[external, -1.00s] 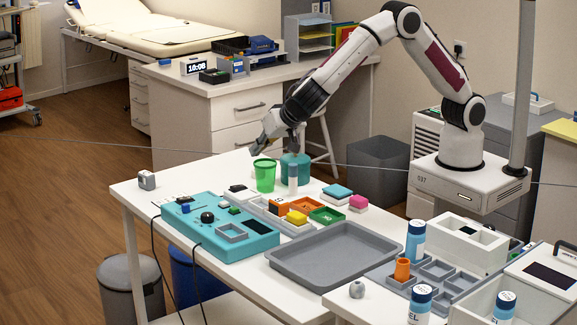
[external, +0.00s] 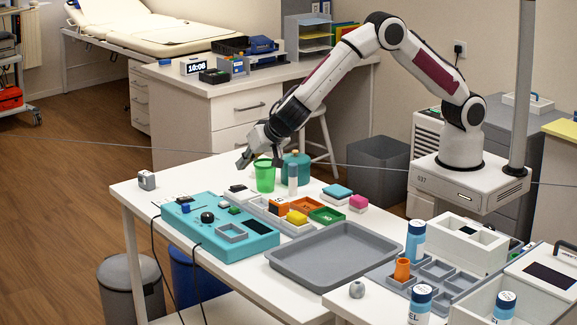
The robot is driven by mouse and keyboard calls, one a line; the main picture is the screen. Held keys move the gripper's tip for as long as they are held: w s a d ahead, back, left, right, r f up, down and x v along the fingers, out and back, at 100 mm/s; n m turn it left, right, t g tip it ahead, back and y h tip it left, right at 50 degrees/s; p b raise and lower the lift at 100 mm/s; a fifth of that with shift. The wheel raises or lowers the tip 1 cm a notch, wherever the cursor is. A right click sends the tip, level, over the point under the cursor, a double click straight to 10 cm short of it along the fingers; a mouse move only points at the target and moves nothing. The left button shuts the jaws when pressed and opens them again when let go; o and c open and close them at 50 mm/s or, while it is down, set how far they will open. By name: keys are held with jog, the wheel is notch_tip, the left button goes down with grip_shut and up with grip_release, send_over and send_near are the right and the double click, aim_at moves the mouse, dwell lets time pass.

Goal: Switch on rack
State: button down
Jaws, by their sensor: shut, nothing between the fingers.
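My gripper (external: 243,162) is shut and empty. It hangs in the air above the back of the white table, by the green cup (external: 264,176). A teal box (external: 245,246) lies on the table, below and to the left of my gripper. Its top carries a round black knob (external: 207,217), a small blue part (external: 186,208), a small green part (external: 234,210) and a grey square frame (external: 222,238). My gripper is apart from the box. I cannot tell which part is the switch, whether it is on, or which thing is the rack.
Small orange, yellow and green pieces sit right of the teal box. A large empty grey tray (external: 335,284) lies in front. The table's left end is mostly clear around a small grey cube (external: 147,180).

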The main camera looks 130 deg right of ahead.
aim_at(234, 186)
jog(key=f, duration=0.1)
jog(key=d+f, duration=0.1)
jog(key=f, duration=0.1)
jog(key=shift+w+d, duration=0.2)
jog(key=shift+w+f, duration=0.2)
jog(key=shift+f, duration=1)
jog(key=shift+f, duration=0.1)
jog(key=shift+w+f, duration=0.15)
jog(key=shift+f, duration=0.05)
jog(key=shift+s, duration=0.2)
jog(key=shift+s+r, duration=0.25)
jog(key=shift+s, duration=0.35)
